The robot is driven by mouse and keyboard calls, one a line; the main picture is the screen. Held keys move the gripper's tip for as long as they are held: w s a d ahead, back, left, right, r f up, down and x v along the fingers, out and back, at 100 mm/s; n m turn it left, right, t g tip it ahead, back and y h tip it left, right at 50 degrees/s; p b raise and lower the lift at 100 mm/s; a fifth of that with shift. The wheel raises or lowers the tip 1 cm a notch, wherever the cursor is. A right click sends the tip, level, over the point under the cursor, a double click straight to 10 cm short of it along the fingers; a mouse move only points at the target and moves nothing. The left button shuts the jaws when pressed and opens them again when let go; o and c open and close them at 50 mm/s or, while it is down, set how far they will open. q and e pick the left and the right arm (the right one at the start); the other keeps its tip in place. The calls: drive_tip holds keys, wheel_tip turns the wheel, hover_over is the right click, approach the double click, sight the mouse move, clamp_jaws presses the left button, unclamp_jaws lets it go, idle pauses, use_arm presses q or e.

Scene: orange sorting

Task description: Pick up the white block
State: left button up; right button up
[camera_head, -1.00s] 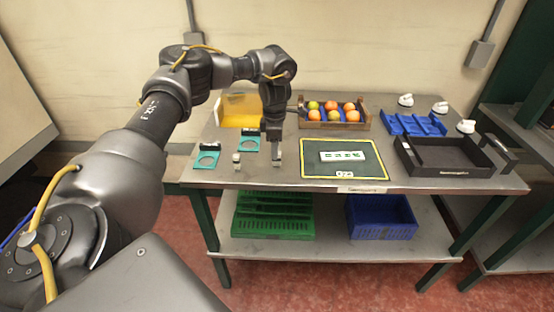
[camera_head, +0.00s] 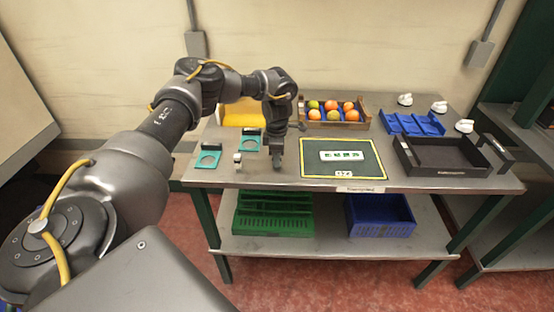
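A small whitish block-like piece (camera_head: 238,158) stands on the table near its front left, left of my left gripper. A long white block-like piece with dark green marks (camera_head: 342,155) lies on the dark green mat (camera_head: 313,168) with a yellow border. My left gripper (camera_head: 277,163) points down over the table between these two, close to the tabletop, apart from both. Its fingers overlap in this view, so I cannot tell its opening. I see nothing clearly held. My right gripper is not in view.
Two teal stands (camera_head: 208,159) are at the left. A fruit crate (camera_head: 352,124) and a yellow bin (camera_head: 240,112) stand at the back. A blue tray (camera_head: 412,124), a black tray (camera_head: 440,170) and several white pieces (camera_head: 465,126) are at the right. Green and blue crates sit below.

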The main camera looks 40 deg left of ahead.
use_arm(q)
clamp_jaws()
drive_tip(key=shift+r, duration=0.1)
drive_tip(key=shift+r+b, duration=0.6)
drive_tip(key=shift+w+r+b, duration=0.1)
drive_tip(key=shift+r+b, duration=0.4)
drive_tip(key=shift+r, duration=0.25)
drive_tip(key=s+d+r, duration=0.2)
drive_tip(key=s+r, duration=0.3)
drive_tip(key=s, duration=0.1)
drive_tip(key=s+d+r, duration=0.2)
drive_tip(key=s+r, duration=0.3)
drive_tip(key=s, duration=0.2)
drive_tip(key=shift+s+d+b, duration=0.25)
drive_tip(key=shift+d+b, duration=0.05)
drive_tip(key=shift+d, duration=0.05)
